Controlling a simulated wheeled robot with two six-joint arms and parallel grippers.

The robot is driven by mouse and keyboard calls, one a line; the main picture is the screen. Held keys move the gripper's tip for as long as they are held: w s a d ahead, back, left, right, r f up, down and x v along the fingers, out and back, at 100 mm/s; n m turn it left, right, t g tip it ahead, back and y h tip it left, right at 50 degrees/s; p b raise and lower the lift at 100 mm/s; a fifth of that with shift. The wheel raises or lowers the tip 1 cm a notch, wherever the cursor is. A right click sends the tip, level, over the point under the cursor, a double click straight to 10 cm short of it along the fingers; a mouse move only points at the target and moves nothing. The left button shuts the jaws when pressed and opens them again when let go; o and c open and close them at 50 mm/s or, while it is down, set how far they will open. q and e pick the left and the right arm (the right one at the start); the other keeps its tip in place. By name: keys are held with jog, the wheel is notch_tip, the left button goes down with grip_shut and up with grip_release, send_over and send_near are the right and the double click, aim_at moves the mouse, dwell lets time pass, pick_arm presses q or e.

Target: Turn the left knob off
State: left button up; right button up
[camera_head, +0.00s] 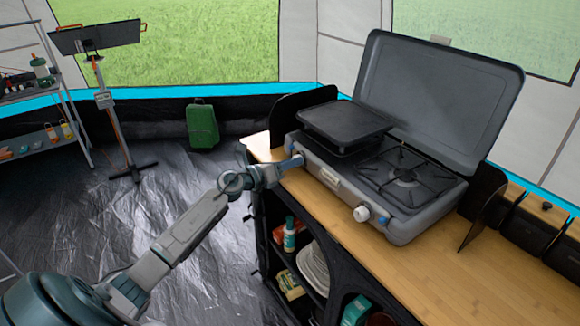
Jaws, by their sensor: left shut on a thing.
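The grey camping stove (330,180) stands on the wooden counter with its lid raised. My left gripper (290,163) is at the left end of the stove's front panel, where the left knob sits, and is shut on that knob. The gripper hides most of the left knob, so its turned position cannot be told. The right knob (361,214) is white and shows clearly further right on the front panel, apart from my gripper. My right gripper is out of view.
A black griddle plate (344,120) covers the stove's left burner; the right burner (405,176) is bare. The wooden counter (400,268) is clear in front of the stove. Shelves below hold plates (312,266) and bottles. Dark windscreen panels stand at both stove ends.

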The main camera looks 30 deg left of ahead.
pick_arm(q)
jog(key=shift+f, duration=0.2)
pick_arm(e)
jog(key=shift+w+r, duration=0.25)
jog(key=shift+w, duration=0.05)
pick_arm(q)
jog(key=o, duration=1)
jog(key=shift+r, duration=0.1)
jog(key=shift+c, duration=0.2)
